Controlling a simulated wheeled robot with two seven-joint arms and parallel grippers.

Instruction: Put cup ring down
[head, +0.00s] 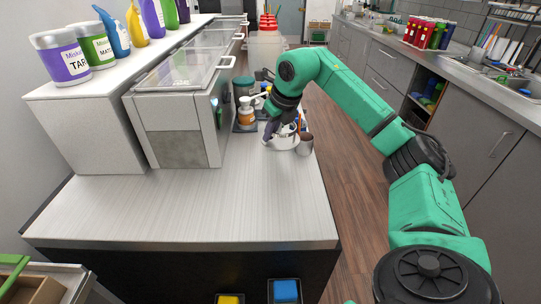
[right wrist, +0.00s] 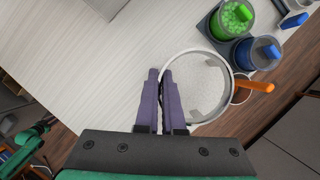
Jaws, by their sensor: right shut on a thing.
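The cup ring (right wrist: 228,92) is a pale, round, thin-walled ring with a whitish inside and a few grey patches. My right gripper (right wrist: 163,80) has purple fingers shut on its left rim in the right wrist view. In the head view the ring (head: 284,144) is at the right edge of the white counter, partly hidden by my right gripper (head: 271,132). I cannot tell whether the ring touches the counter or hangs just above it. My left gripper is not in view.
A metal cup (head: 305,144) stands close to the ring's right side. An orange handle (right wrist: 254,86) shows beside the ring. The front of the counter (head: 230,205) is clear.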

